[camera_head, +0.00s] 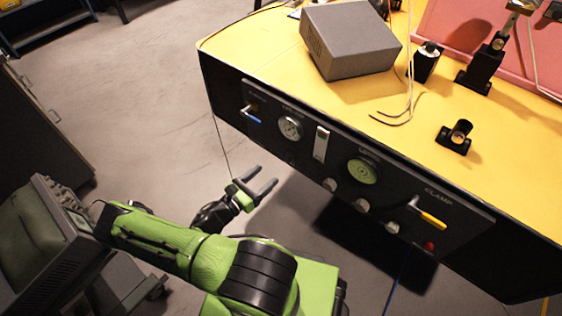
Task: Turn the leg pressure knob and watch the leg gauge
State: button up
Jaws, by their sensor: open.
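A black control panel (310,158) runs along the front of the yellow-topped bench. It carries a white-faced gauge (290,127) at left and a green-faced gauge (362,171) near the middle. Three pale knobs sit in a row below the green gauge: a left knob (330,184), a middle knob (361,204) and a right knob (392,227). The labels by the gauges and knobs are too small to read, so I cannot tell which are the leg ones. My gripper (266,177) is open and empty, in front of the panel, left of the knobs and apart from them.
The panel also has a blue-handled lever (251,115), a pale switch plate (321,143), a yellow-handled clamp lever (430,218) and a red button (429,246). A grey box (350,40) and loose wires lie on the bench. A grey-green machine (40,240) stands at lower left.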

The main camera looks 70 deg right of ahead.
aim_at(285, 159)
jog(key=b+x, duration=0.1)
jog(key=x, duration=0.8)
jog(key=shift+d, duration=0.15)
jog(key=shift+c, duration=0.5)
jog(key=c, duration=1)
